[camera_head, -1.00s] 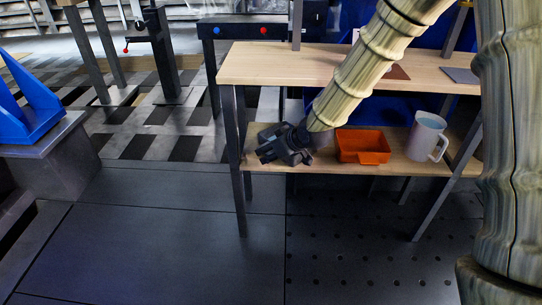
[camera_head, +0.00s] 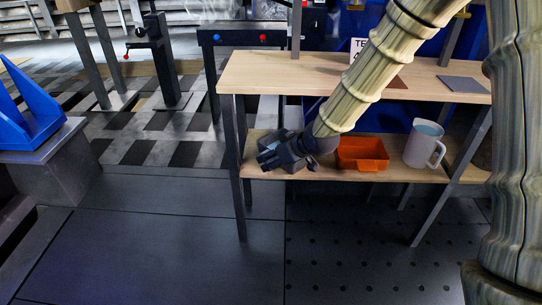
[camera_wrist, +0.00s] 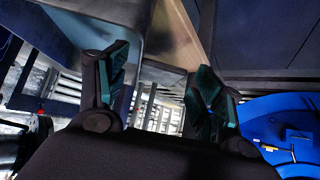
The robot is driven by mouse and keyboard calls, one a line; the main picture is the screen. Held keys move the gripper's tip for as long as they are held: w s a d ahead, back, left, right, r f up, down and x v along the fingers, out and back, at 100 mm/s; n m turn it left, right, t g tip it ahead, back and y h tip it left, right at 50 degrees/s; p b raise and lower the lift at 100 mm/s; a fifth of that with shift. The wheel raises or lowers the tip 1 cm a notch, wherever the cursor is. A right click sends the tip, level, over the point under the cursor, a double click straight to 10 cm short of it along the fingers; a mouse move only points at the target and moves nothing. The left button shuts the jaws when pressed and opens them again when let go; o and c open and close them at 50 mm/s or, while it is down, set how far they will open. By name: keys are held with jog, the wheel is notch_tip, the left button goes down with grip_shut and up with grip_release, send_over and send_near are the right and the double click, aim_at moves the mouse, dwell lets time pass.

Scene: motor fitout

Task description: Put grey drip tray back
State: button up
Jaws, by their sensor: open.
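In the head view, a grey box-like object (camera_head: 272,139), which looks like the grey drip tray, sits at the left end of the lower wooden shelf. My gripper (camera_head: 266,163) is in front of it, low over the shelf's front edge, and hides part of it. In the wrist view, the fingers of my gripper (camera_wrist: 168,88) are spread apart. Grey surfaces and edges show beyond and between them; I cannot tell whether the fingers touch the tray. A flat grey square (camera_head: 464,84) lies on the upper wooden top at the right.
An orange bin (camera_head: 361,154) and a pale mug (camera_head: 421,146) stand on the lower shelf (camera_head: 396,173), right of my gripper. The upper top (camera_head: 262,76) overhangs them. A brown-red square (camera_head: 398,83) lies up there, partly behind my arm. The dark floor in front is clear.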

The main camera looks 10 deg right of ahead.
jog(key=p+v, duration=0.3)
jog(key=v, duration=0.6)
jog(key=s+f+m+g+h, duration=0.2)
jog(key=s+f+m+g, duration=0.1)
jog(key=s+f, duration=1.05)
jog(key=s+f+m+g+h, duration=0.1)
jog(key=s+f+m+g, duration=0.15)
jog(key=s+f, duration=1.15)
jog(key=s+d+f+g+h, duration=0.1)
jog(key=s+d+f+g, duration=0.1)
jog(key=s+f, duration=0.7)
jog(key=shift+s+d+m, duration=0.2)
jog(key=shift+s+m, duration=0.25)
jog(key=shift+s, duration=0.1)
jog(key=shift+f, duration=0.1)
notch_tip(320, 180, up, 41)
jog(key=p, duration=4.1)
jog(key=shift+f, duration=0.2)
